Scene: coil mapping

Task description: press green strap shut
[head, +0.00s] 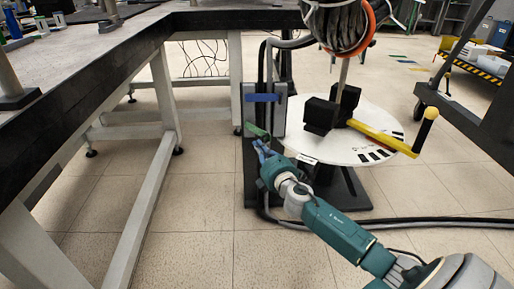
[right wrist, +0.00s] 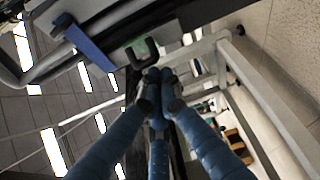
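The green strap (head: 257,131) is a short piece low on the grey upright holder, tilted and jutting toward the left. It shows in the right wrist view (right wrist: 135,46) beside a dark hook-shaped piece, just beyond my fingertips. A blue strap (head: 262,98) lies level across the holder above it. My right gripper (head: 261,148) is just below the green strap; I cannot tell if they touch. In the right wrist view its blue fingers converge with their tips together (right wrist: 158,88), with nothing seen between them. My left gripper is not in view.
A white round turntable (head: 375,120) with a yellow crank handle (head: 385,140) stands right of the holder, a cable coil (head: 340,25) above it. Black hoses run along the floor.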

